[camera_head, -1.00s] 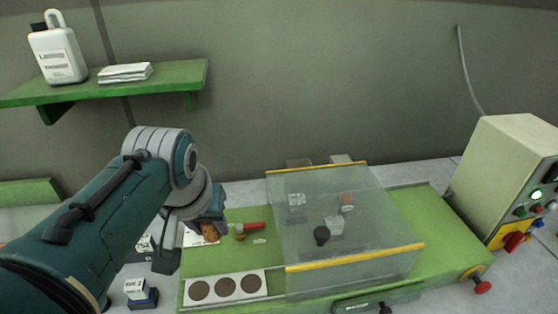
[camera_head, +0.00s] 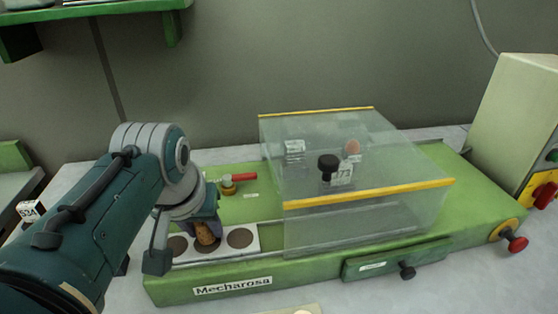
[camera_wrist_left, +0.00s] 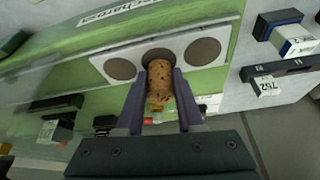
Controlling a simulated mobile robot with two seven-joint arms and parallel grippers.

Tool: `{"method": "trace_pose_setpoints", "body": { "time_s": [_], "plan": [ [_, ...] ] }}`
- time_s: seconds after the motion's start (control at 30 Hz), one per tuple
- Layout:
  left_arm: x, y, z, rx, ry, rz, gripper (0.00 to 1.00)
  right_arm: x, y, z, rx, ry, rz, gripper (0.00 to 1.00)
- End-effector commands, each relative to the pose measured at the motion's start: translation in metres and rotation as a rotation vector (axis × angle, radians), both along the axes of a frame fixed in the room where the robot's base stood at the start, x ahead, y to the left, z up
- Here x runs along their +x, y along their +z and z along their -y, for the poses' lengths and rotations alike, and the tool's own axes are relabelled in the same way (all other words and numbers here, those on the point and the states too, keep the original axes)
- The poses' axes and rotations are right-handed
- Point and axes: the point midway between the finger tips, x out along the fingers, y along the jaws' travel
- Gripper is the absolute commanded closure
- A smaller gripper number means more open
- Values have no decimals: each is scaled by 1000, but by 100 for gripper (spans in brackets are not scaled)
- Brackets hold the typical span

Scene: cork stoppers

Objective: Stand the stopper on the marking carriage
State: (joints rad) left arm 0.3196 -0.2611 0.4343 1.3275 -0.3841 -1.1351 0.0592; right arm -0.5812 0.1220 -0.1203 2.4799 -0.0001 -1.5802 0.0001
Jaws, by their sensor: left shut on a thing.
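A speckled brown cork stopper (camera_head: 205,234) is between the fingers of my left gripper (camera_head: 203,228). In the left wrist view the stopper (camera_wrist_left: 160,78) shows between the two purple-grey fingers (camera_wrist_left: 160,98), its far end over the middle disc. A white plate with three brown round discs (camera_head: 251,229), which looks like the marking carriage, lies on the green machine bed; it also shows in the wrist view (camera_wrist_left: 140,51). The stopper looks roughly upright in the head view. I cannot tell whether it touches the disc. My right gripper is not in view.
A red-handled valve (camera_head: 238,178) stands behind the plate. A control box (camera_head: 515,130) stands at the right. A small labelled block (camera_head: 31,210) is at far left.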

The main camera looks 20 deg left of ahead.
Motion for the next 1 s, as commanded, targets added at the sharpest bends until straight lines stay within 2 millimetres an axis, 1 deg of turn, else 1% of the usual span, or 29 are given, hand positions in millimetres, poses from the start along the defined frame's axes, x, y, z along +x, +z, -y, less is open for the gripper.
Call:
{"method": "trace_pose_setpoints", "body": {
  "time_s": [0.03, 0.23, 0.43, 0.47, 0.5, 0.7, 0.73, 1.0],
  "plan": [
    [0, -4, 0, 0, 0, 1, 100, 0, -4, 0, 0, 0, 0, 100],
    [0, -1, 0, 0, 0, 1, 100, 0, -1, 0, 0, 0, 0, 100],
    [0, -6, 0, 2, 0, 1, 100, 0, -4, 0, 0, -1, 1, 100],
    [0, -6, -1, 2, 0, 1, 62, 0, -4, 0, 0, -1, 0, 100],
    [0, -6, 0, 1, 1, 2, 58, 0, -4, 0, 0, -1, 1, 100],
    [0, -6, 0, 2, 0, 1, 35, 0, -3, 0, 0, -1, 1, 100],
    [0, -6, 0, 2, 0, 1, 33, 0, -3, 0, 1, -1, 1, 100],
    [0, -5, 0, 0, 0, 1, 33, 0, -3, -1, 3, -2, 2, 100]
  ]
}}
